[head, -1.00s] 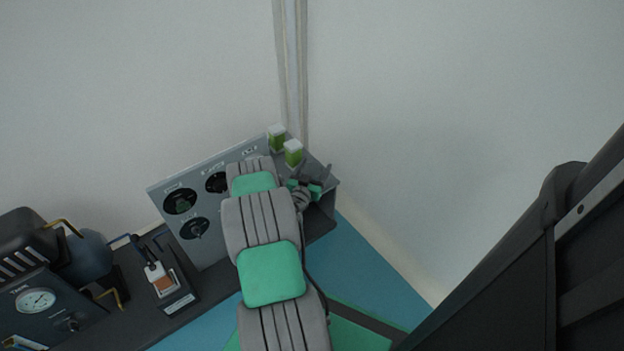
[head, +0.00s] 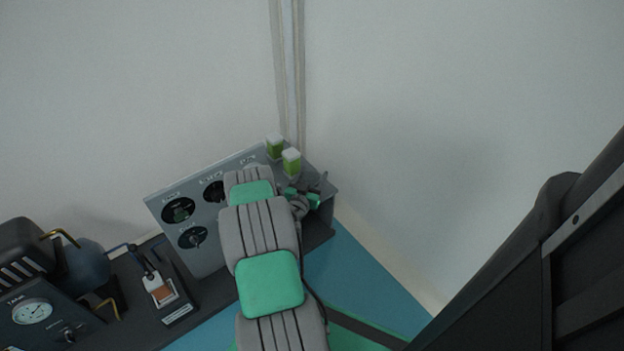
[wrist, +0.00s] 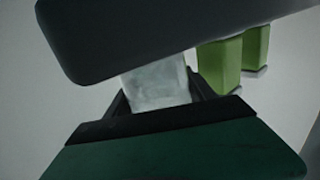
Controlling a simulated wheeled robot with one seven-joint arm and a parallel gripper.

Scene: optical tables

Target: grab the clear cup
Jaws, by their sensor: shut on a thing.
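The clear cup (wrist: 158,84) shows in the wrist view as a pale, see-through, boxy shape between the dark parts of my gripper (wrist: 160,100). My gripper is shut on it. A dark bar across the top of the wrist view hides its upper part, and the gripper's dark edge hides its lower end. In the head view my gripper (head: 312,190) is small, at the right end of the grey instrument panel, beside two green containers. I cannot make out the cup in the head view.
Two green containers with pale tops, one (head: 275,147) behind the other (head: 291,161), stand close to my gripper. The grey panel with dark knobs (head: 193,237) is left of my arm. A gauge unit (head: 33,311) is far left. White walls meet behind.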

